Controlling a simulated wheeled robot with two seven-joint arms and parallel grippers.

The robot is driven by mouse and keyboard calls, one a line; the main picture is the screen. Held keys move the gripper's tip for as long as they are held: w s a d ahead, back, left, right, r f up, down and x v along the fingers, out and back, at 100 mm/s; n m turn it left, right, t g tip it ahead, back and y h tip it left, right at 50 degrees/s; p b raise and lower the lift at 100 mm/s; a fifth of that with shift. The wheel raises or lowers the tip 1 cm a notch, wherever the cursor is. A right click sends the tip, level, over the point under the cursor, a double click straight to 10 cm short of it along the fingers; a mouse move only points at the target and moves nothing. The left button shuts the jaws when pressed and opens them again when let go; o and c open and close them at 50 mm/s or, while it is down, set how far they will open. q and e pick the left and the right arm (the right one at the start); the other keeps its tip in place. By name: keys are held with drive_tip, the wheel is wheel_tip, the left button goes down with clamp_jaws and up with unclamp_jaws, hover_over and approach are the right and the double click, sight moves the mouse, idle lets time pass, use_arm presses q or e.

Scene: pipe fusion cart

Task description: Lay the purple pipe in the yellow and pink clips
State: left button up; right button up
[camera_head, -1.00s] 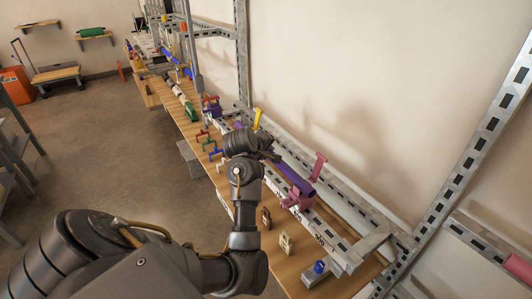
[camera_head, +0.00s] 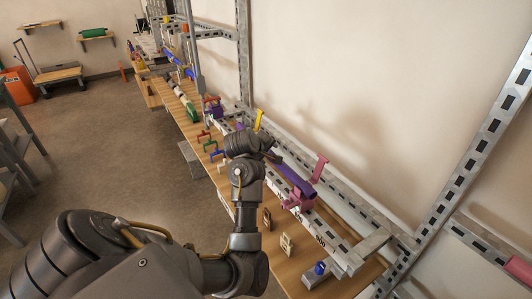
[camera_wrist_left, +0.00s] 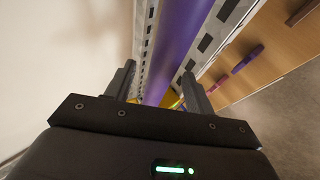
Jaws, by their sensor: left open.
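The purple pipe (camera_head: 291,179) lies along the metal rail, its near end at the pink clip (camera_head: 319,168). I cannot tell whether it is fully seated there. The yellow clip (camera_head: 258,119) stands beyond my left gripper (camera_head: 262,147), which hides the pipe's middle and the lower part of that clip. In the left wrist view the pipe (camera_wrist_left: 177,45) runs between the two spread fingertips of my left gripper (camera_wrist_left: 160,82), with a visible gap on either side. Yellow parts show low behind the fingers. My right gripper is not in view.
Slotted metal rails and an upright (camera_head: 490,120) frame the bench against the wall.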

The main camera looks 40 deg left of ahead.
use_arm(q)
drive_tip(key=v, duration=1.1)
